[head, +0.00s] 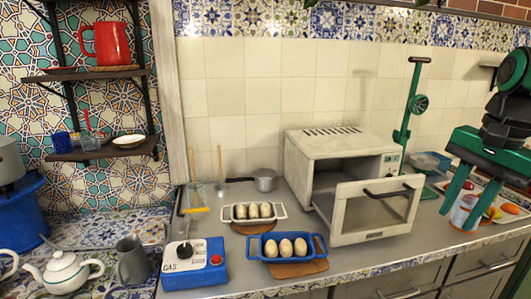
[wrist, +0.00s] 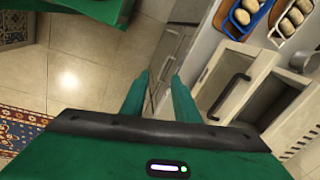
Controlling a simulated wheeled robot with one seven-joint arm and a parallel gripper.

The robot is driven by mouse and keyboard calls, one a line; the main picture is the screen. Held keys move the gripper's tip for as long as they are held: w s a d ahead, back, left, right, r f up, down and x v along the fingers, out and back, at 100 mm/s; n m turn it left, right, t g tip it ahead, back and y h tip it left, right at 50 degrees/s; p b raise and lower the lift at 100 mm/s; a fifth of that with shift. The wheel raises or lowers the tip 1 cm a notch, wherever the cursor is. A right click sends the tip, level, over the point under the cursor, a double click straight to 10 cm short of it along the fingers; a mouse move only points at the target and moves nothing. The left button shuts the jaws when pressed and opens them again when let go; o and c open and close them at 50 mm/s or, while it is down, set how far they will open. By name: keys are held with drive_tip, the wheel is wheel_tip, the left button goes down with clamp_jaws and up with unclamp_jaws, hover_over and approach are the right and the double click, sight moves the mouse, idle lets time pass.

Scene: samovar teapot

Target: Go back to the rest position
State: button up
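My gripper (head: 456,221) is at the right side of the head view, in front of the counter's right part, with its two green fingers pointing down and apart. In the wrist view, my gripper (wrist: 159,76) shows a clear gap between the fingers and nothing held. Cabinet fronts and floor show beyond the fingertips. My gripper is right of the white toaster oven (head: 332,160) and apart from its open door (head: 352,222). The oven door also shows in the wrist view (wrist: 222,100), to the right of the fingers.
A blue tray (head: 264,248) and a white tray (head: 228,212), each with several egg-like buns, sit left of the oven. A blue gas burner (head: 194,268) is at front left. A cup (head: 463,209) and plate of vegetables are behind my fingers. Floor (wrist: 90,65) is open at left.

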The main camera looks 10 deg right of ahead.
drive_tip(key=s+a+f+n+g, duration=0.1)
drive_tip(key=s+f+n, duration=0.2)
drive_tip(key=f, duration=0.5)
drive_tip(key=s+a+f+n+g, duration=0.1)
drive_tip(key=s+f+n, duration=0.3)
drive_tip(key=f, duration=0.4)
drive_tip(key=shift+a+f+n, duration=0.15)
drive_tip(key=shift+a+n, duration=0.45)
drive_tip(key=shift+a, duration=0.2)
drive_tip(key=shift+w+f, duration=0.2)
drive_tip(key=shift+w, duration=0.45)
